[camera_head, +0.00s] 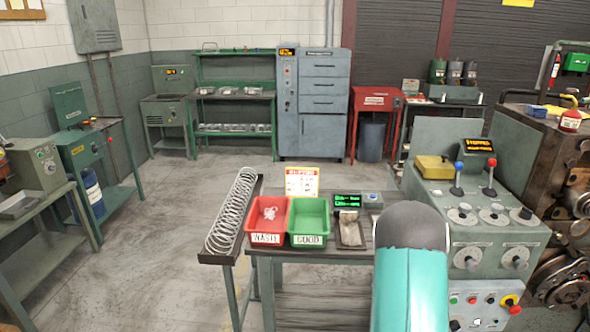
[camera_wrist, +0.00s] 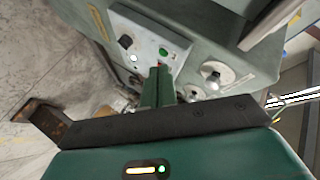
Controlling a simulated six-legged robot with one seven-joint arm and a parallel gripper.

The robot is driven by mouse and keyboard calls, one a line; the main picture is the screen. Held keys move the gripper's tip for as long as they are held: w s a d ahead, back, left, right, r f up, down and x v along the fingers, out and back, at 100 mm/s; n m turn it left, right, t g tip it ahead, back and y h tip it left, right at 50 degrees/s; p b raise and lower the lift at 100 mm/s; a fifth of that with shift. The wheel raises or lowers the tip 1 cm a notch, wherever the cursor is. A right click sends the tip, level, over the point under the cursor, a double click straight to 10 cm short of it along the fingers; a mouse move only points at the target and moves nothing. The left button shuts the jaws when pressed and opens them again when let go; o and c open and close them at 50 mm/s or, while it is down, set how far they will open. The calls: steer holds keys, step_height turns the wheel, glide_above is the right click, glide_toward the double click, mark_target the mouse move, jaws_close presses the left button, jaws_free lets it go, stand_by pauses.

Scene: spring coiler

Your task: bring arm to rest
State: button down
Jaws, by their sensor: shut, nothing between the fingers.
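My arm (camera_head: 411,285) rises at the bottom of the head view, a teal link with a dark grey rounded joint. It stands between the small table and the grey control console (camera_head: 470,205). My gripper is out of sight in the head view. In the wrist view my gripper (camera_wrist: 159,72) shows as two green fingers close together beyond a dark bar, shut and empty. Beyond the fingers is a grey-green machine face with a light panel (camera_wrist: 145,42) and round knobs. I cannot tell whether the fingertips touch it.
The table (camera_head: 300,255) holds a red WASTE bin (camera_head: 267,220), a green GOOD bin (camera_head: 310,222), a dark tray (camera_head: 351,233) and a small display box (camera_head: 347,201). A coil spring (camera_head: 233,210) lies in a trough at its left. Open floor (camera_head: 150,235) lies further left.

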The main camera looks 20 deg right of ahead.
steer(key=w+a+r+n+t+y, duration=0.1)
steer(key=w+a+r+n+y, duration=0.25)
steer(key=w+a+r, duration=0.45)
steer(key=w+a+r+n+t+y, duration=0.1)
steer(key=w+a+r+n+y, duration=0.25)
steer(key=a+r, duration=0.4)
steer(key=s+a+r+n+y, duration=0.1)
steer(key=a+r+n, duration=0.2)
steer(key=a, duration=0.4)
steer(key=s+a+r+n+y, duration=0.1)
steer(key=a+r+n, duration=0.3)
steer(key=a, duration=0.4)
steer(key=s+a+r+n+g+y, duration=0.1)
steer(key=s+a+r+n, duration=0.3)
steer(key=s+a, duration=0.2)
steer(key=s+a+r+n+g+y, duration=0.1)
steer(key=s+a+r+n, duration=0.3)
steer(key=s+a, duration=0.3)
steer(key=shift+s+r+n+y, duration=0.15)
steer(key=shift+s+n+y, duration=0.25)
steer(key=shift+s+n, duration=0.5)
